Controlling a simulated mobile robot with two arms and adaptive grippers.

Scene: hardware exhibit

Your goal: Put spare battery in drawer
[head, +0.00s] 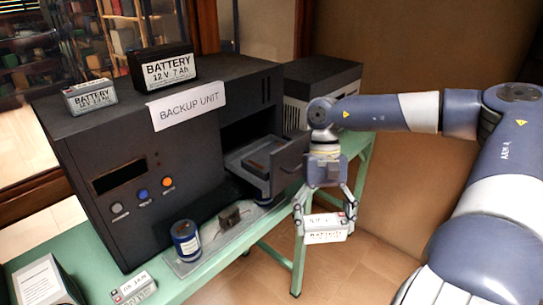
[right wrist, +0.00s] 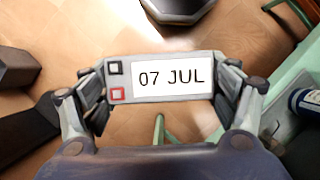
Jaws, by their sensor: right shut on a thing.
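My right gripper (head: 324,222) is shut on a small grey battery (head: 325,237), holding it in the air in front of the table edge, to the right of and below the open drawer (head: 292,166). The right wrist view shows the battery's top (right wrist: 160,77) between the fingers, with a "07 JUL" label and black and red terminals. The drawer sticks out of the black backup unit (head: 190,135); a dark reddish thing lies in it. Another grey battery (head: 90,96) and a black battery (head: 163,72) stand on the unit. My left gripper is not in view.
On the green table (head: 190,282) are a labelled grey battery (head: 134,289), a blue can (head: 186,241) and a small brown thing (head: 229,217) on a clear tray. A grey box (head: 45,284) stands front left. Floor shows below the held battery.

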